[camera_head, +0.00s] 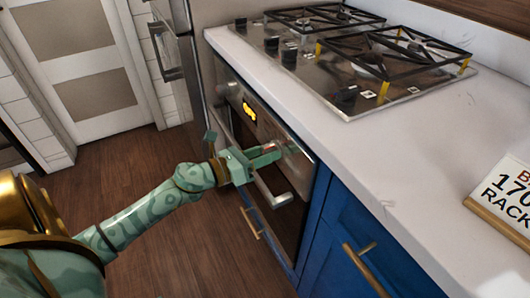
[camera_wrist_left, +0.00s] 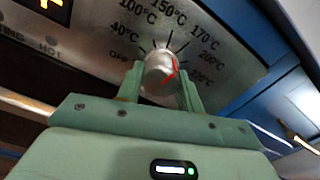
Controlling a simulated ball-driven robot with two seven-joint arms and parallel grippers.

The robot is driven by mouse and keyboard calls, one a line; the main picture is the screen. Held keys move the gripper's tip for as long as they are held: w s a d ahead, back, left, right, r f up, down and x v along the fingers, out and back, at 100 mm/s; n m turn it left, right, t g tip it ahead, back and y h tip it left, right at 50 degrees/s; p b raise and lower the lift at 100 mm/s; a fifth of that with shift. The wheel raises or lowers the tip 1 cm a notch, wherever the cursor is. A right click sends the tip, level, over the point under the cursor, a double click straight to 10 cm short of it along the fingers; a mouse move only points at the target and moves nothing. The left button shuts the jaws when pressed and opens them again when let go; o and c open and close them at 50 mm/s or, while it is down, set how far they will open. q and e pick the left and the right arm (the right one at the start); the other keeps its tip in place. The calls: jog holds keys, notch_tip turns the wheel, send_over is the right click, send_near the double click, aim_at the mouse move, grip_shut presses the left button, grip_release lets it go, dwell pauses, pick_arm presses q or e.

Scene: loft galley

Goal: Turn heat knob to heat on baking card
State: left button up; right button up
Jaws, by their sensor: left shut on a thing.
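The heat knob (camera_wrist_left: 158,72) is a round silver knob with red marking on its right side. It sits on the oven's steel panel, ringed by labels from OFF through 40, 100, 150 and 170 °C to higher values at right. Which label its mark points at is hard to tell. My left gripper (camera_wrist_left: 161,82) is shut on the knob, one finger on each side; in the head view my left gripper (camera_head: 268,153) reaches the oven front and mostly hides it. The baking card (camera_head: 506,197) stands on the counter at right, cut off, reading "170" and "RACK". My right gripper is out of view.
The oven's lit display (camera_head: 249,111) is left of the knob. An oven handle (camera_head: 272,190) lies just below my gripper. A gas hob (camera_head: 350,82) is set in the white counter (camera_head: 400,150) above. Blue cabinets (camera_head: 350,235) adjoin on the right. The wooden floor is clear.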

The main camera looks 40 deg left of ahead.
pick_arm(q)
jog(key=shift+f, duration=0.15)
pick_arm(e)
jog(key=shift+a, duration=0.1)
pick_arm(q)
jog(key=o, duration=0.8)
jog(key=shift+o, duration=0.9)
jog(key=p+v, duration=0.2)
jog(key=v, duration=1.4)
jog(key=shift+s, duration=0.2)
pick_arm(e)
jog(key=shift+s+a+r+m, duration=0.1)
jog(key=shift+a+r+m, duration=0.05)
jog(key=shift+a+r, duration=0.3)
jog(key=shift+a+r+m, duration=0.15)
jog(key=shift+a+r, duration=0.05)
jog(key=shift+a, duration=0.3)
pick_arm(q)
jog(key=shift+a, duration=0.1)
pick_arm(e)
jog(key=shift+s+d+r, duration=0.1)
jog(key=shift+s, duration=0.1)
